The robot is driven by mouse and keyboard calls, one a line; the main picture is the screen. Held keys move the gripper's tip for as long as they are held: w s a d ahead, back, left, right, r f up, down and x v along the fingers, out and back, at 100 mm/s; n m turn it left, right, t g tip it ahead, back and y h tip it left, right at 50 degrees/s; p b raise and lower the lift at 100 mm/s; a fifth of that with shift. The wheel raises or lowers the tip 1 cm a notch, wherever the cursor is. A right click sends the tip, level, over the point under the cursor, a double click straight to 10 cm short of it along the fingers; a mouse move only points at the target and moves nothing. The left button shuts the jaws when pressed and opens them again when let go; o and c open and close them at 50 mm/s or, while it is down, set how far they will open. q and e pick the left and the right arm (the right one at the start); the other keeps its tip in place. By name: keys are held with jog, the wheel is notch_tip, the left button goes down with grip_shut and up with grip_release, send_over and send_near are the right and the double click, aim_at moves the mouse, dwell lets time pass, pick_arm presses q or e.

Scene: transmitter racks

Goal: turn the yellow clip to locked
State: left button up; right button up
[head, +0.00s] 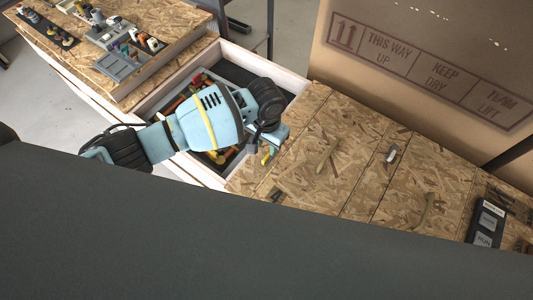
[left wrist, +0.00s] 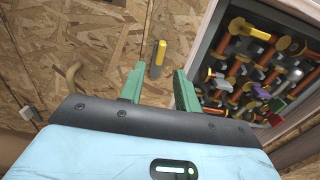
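The yellow clip (left wrist: 160,53) is a small narrow piece with a grey base on the wood-chip panel (left wrist: 110,45), seen ahead of my left gripper in the left wrist view. In the head view a small yellow piece (head: 266,159) shows just below the gripper and appears to be the same clip. My left gripper (left wrist: 158,88) has its two green fingers apart with nothing between them. The clip lies beyond the fingertips, roughly in line with the gap, and looks untouched. My right gripper is in neither view.
An open drawer (head: 293,82) with several tools and coloured parts lies beside the clip, under my left arm. The panel carries curved tan handles (head: 425,212) and a pale latch (head: 392,153). A cardboard box (head: 430,40) stands behind. A control box (head: 487,222) sits at right.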

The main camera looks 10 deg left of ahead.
aim_at(266, 157)
pick_arm(q)
notch_tip(266, 157, down, 7)
jog(key=shift+r+b, duration=0.15)
jog(key=shift+b, duration=0.45)
jog(key=shift+c, duration=0.2)
grip_shut()
